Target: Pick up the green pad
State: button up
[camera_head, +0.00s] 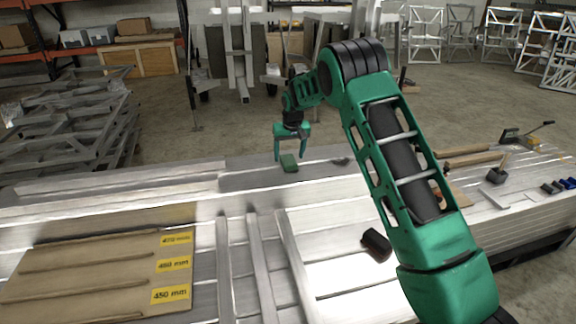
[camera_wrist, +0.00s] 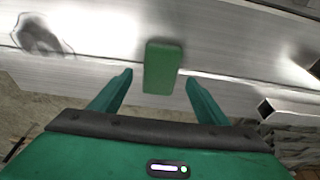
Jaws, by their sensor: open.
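The green pad (camera_head: 289,163) is a small rectangular block lying near the far edge of the aluminium surface in the head view. My gripper (camera_head: 290,155) is just above it, pointing down, with its two fingers apart. In the wrist view the pad (camera_wrist: 162,66) lies ahead of and between the two green fingers of my gripper (camera_wrist: 157,88). The fingers do not appear to touch it. Nothing is held.
A brown board with yellow millimetre labels (camera_head: 100,270) lies at the front left. Aluminium bars (camera_head: 262,265) lie beside it. A dark block (camera_head: 376,245) sits near my arm. Clamps and small blue parts (camera_head: 569,183) are at the right. Stacked metal frames (camera_head: 75,125) stand behind left.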

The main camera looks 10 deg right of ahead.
jog(key=shift+x, duration=1.05)
jog(key=c, duration=1.1)
jog(key=shift+c, duration=0.2)
jog(key=shift+r, duration=0.15)
jog(key=shift+r, duration=0.55)
jog(key=r, duration=0.3)
jog(key=shift+s+a+r, duration=0.1)
jog(key=shift+a, duration=0.1)
jog(key=s+a+r, duration=0.6)
jog(key=s+a, duration=0.1)
jog(key=s, duration=0.2)
jog(key=shift+r, duration=0.25)
jog(key=shift+o, duration=0.5)
